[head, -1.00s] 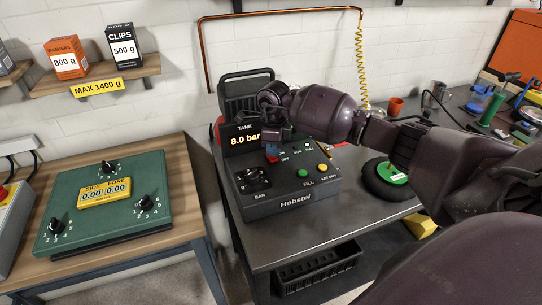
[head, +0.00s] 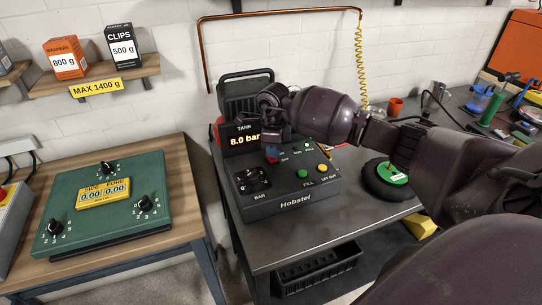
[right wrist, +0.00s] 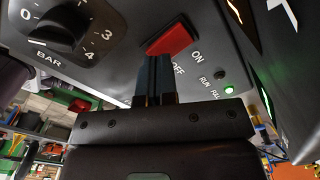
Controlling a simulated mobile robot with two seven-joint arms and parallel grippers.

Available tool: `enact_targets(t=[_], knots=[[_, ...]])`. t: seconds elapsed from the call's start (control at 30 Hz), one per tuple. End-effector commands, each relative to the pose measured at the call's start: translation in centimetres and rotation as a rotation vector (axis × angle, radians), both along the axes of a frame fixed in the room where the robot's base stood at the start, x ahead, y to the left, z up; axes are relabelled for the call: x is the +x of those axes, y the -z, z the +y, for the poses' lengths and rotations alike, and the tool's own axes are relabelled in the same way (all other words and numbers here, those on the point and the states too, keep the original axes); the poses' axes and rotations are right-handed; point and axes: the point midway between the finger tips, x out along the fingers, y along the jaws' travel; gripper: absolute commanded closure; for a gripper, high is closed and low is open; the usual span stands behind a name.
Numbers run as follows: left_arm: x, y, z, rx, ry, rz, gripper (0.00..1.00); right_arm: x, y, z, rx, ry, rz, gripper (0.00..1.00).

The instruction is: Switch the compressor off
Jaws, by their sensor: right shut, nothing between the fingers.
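The compressor (head: 290,203) stands on the dark bench, its display (head: 244,139) reading 8.0 bar. In the head view my right gripper (head: 271,148) hangs over the panel and partly hides the switch. A green lamp (right wrist: 228,89) is lit by the RUN and FULL labels. My left gripper is not in view.
The panel also has a pressure dial (head: 253,179), a green FILL button (head: 303,173) and a yellow LET OUT button (head: 321,168). A green-topped round object (head: 388,180) lies to the right.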

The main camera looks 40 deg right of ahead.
Motion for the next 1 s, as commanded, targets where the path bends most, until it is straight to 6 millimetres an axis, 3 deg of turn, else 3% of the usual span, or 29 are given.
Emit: enact_targets(t=[0.57, 1.0], knots=[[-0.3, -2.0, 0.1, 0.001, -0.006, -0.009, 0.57, 0.0, -3.8, 0.0, 0.000, -0.001, 0.000, 1.00], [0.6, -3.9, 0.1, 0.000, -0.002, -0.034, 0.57, 0.0, -6.5, 0.0, 0.000, -0.001, 0.000, 1.00]])
